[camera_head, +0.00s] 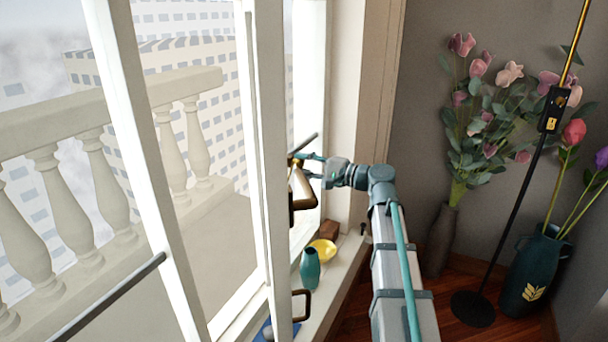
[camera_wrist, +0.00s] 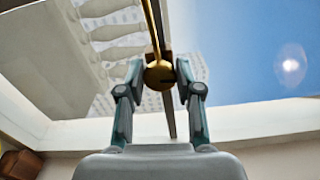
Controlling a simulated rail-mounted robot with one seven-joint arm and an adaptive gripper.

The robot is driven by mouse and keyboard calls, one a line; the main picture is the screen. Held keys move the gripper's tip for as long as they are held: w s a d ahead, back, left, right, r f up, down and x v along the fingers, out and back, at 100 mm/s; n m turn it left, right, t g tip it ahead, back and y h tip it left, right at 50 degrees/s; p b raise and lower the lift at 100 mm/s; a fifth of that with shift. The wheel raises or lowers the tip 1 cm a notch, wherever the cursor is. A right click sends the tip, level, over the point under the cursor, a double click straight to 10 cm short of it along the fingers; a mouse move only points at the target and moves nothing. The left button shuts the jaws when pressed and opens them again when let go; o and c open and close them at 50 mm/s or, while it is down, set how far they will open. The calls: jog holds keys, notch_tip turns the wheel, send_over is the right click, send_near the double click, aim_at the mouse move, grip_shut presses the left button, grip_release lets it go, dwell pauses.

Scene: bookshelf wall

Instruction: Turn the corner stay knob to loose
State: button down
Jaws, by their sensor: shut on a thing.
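The corner stay knob (camera_wrist: 158,76) is a round brass knob in the wrist view, with a small dark mark on its face. A thin brass rod runs upward from it, and a dark bar (camera_wrist: 170,118) shows behind and below. My gripper (camera_wrist: 159,70) has a fingertip at each side of the knob and is shut on it. In the head view my gripper (camera_head: 299,164) reaches left to the window frame, and the knob itself is mostly hidden there. I cannot read the knob's turned position.
The sill (camera_head: 338,272) holds a teal vase (camera_head: 310,268), a yellow bowl (camera_head: 323,249) and a brown block (camera_head: 329,229). A white window frame (camera_head: 268,150) stands left; flower vases and a lamp stand right.

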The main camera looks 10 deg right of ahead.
jog(key=shift+f+n+b, duration=0.1)
jog(key=shift+n+b, duration=0.4)
jog(key=shift+n, duration=0.1)
jog(key=c, duration=0.8)
grip_release()
jog(key=v, duration=1.2)
